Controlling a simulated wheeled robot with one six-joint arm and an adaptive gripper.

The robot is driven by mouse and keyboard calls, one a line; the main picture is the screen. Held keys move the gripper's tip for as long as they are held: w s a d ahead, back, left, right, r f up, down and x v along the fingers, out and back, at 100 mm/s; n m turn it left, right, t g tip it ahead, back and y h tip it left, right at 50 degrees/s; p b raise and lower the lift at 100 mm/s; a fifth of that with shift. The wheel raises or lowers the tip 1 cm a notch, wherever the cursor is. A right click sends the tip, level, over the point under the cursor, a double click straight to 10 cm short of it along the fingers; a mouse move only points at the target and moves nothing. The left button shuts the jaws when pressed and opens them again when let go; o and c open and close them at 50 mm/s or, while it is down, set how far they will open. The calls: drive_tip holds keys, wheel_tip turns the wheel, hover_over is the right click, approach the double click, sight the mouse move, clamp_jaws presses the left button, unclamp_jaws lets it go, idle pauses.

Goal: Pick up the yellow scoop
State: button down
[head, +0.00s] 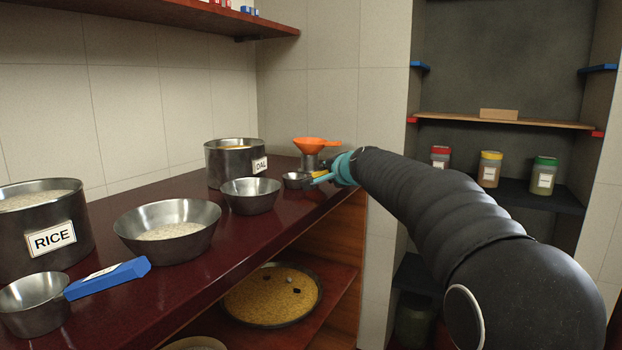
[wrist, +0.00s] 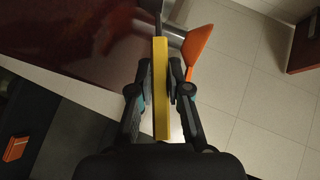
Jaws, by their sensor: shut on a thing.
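The yellow scoop has a small metal bowl (head: 293,181) and a yellow handle (wrist: 161,85). It is at the far right end of the dark red counter in the head view. My gripper (wrist: 161,92) is shut on the yellow handle, one finger on each side, in the wrist view. In the head view my gripper (head: 325,177) reaches the handle from the right and hides part of it. Only a bit of the scoop's metal end shows at the top of the wrist view. I cannot tell whether the bowl touches the counter.
An orange funnel (head: 316,144) on a metal container stands just behind the scoop. A DAL pot (head: 228,165), metal bowls (head: 250,203), a RICE pot (head: 15,228) and a blue-handled scoop (head: 108,279) are further left. Jars (head: 490,170) stand on the right shelf.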

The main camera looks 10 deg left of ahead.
drive_tip(key=shift+r, duration=0.15)
wheel_tip(320, 180, up, 18)
drive_tip(key=p, duration=0.3)
drive_tip(key=shift+p, duration=0.3)
idle(1.1)
